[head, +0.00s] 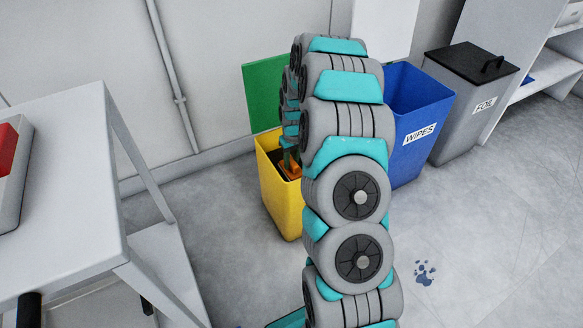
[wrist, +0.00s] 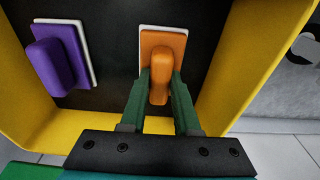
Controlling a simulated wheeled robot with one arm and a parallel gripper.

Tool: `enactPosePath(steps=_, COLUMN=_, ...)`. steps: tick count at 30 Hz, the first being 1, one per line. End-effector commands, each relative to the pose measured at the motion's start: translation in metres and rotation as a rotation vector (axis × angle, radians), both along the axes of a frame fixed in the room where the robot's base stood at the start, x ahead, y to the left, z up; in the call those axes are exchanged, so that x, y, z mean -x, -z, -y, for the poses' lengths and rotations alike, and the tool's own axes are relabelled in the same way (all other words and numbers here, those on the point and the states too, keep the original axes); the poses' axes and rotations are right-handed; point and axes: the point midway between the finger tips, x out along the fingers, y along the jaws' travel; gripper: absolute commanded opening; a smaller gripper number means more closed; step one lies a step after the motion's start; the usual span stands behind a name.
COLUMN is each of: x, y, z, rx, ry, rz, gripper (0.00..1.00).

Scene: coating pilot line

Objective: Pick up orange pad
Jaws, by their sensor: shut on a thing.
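The orange pad (wrist: 163,47) shows in the wrist view, with a white backing and an upright orange grip on top. My gripper (wrist: 160,88) is shut on that grip, one green finger on each side. The pad is inside the yellow bin (wrist: 234,84), over its dark interior. In the head view the orange pad (head: 291,170) shows in part inside the yellow bin, and my arm hides much of the area. I cannot tell whether the pad touches the bin's floor.
A purple pad (wrist: 57,58) with a white backing lies left of the orange pad in the bin. A green lid (head: 263,95) stands behind. A blue WIPES bin (head: 420,112) and a grey FOIL bin (head: 465,115) stand right. A white table (head: 65,190) is at left.

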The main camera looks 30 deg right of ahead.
Motion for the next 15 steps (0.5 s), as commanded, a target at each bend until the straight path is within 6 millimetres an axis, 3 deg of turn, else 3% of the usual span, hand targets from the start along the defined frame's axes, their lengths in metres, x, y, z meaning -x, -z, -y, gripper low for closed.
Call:
enactPosePath(steps=6, x=0.0001, y=0.0, z=-0.0001, rx=0.0, ry=0.0, rz=0.0, gripper=0.0)
enactPosePath(steps=15, x=0.0001, y=-0.0001, z=-0.0001, rx=0.0, ry=0.0, rz=0.0, gripper=0.0)
